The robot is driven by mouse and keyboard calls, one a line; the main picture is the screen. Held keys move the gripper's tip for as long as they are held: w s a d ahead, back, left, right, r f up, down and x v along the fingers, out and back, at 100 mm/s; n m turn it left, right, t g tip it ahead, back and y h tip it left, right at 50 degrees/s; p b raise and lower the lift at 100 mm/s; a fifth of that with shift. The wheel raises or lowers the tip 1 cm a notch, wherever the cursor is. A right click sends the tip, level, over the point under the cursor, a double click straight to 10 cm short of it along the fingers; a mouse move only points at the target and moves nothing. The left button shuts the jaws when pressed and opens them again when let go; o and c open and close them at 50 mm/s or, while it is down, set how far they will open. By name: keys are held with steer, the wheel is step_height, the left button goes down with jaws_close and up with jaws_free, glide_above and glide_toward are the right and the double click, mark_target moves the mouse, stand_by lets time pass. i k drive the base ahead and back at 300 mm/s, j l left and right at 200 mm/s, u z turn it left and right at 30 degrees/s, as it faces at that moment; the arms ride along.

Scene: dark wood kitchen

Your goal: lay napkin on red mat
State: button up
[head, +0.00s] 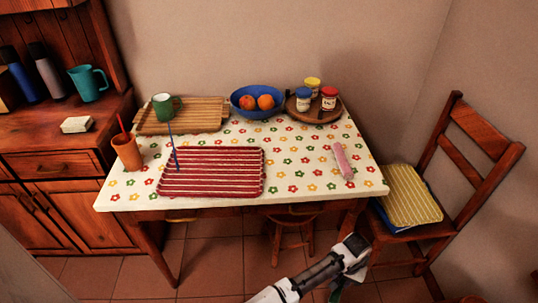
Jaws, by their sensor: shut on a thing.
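The red mat (211,172), with pale stripes, lies flat on the table's left front. A slim blue stick (172,146) stands upright at its left rear edge. A pink rolled thing, perhaps the napkin (343,160), lies near the table's right side, apart from the mat. My gripper (351,262) is low in front of the table, left of the chair. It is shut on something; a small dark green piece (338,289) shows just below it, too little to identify. Its fingertips are not clearly visible.
The patterned table (300,172) bears a wooden board (206,112) with a green mug, a blue fruit bowl (246,97), a round tray (291,110) of jars and an orange cup (127,153).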

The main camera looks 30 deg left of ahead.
mark_target(216, 173)
steer(key=k+l+u, duration=0.1)
steer(key=u, duration=0.25)
steer(key=k+u, duration=0.15)
steer(key=u, duration=0.2)
steer(key=k+l+u, duration=0.1)
steer(key=u, duration=0.3)
steer(key=k, duration=0.05)
